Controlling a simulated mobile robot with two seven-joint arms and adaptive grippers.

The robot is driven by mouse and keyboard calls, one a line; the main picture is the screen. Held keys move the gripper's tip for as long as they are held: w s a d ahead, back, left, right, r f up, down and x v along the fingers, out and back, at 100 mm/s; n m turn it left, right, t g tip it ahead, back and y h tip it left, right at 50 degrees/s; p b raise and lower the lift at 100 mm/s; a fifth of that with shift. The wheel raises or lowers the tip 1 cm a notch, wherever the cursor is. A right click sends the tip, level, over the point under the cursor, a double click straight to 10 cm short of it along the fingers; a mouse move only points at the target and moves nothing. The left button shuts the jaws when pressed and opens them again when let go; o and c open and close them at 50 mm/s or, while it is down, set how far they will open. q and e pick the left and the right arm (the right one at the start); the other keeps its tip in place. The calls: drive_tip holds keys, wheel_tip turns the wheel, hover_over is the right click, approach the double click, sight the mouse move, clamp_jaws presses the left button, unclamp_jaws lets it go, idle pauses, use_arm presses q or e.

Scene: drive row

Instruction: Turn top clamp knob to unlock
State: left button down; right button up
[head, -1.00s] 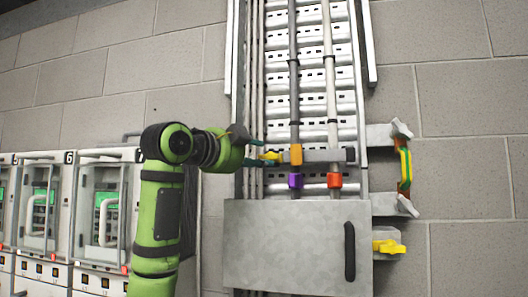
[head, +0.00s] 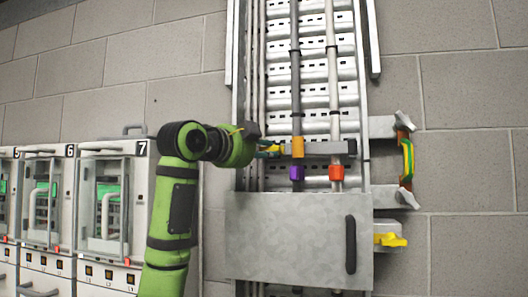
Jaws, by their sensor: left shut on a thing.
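The yellow top clamp knob (head: 274,149) sits at the left end of a grey horizontal clamp bar (head: 325,148), beside an orange block on the dark cable. My left gripper (head: 268,150) comes in from the left and is shut on this knob. Its green wrist and teal fingers cover most of the knob, so its turn angle cannot be told. A second yellow knob (head: 391,240) stands out at the lower right of the metal box. My right gripper is not in view.
A grey metal box (head: 285,235) with a black handle juts out below the clamp bar. At right, grey brackets hold a green and yellow strap (head: 407,160). Numbered cabinets (head: 104,205) stand at left. Bare block wall lies beyond.

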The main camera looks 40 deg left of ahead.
use_arm(q)
drive_tip(key=shift+w+d+f+n+t+y+b, duration=0.1)
drive_tip(key=shift+d+n+t+y+b, duration=0.2)
drive_tip(key=shift+n+y+b, duration=2.25)
drive_tip(key=shift+w+d+r+n+t+y+b, duration=0.15)
drive_tip(key=shift+n+t+y, duration=0.25)
drive_tip(key=shift+n, duration=4.4)
drive_tip(key=shift+d+f+n+t+y+b, duration=0.25)
drive_tip(key=shift+n+y+b, duration=1.2)
drive_tip(key=shift+n, duration=2.2)
drive_tip(key=shift+a+r+n, duration=0.1)
drive_tip(key=shift+r+n, duration=0.05)
drive_tip(key=shift+n, duration=0.15)
drive_tip(key=c, duration=1.1)
unclamp_jaws()
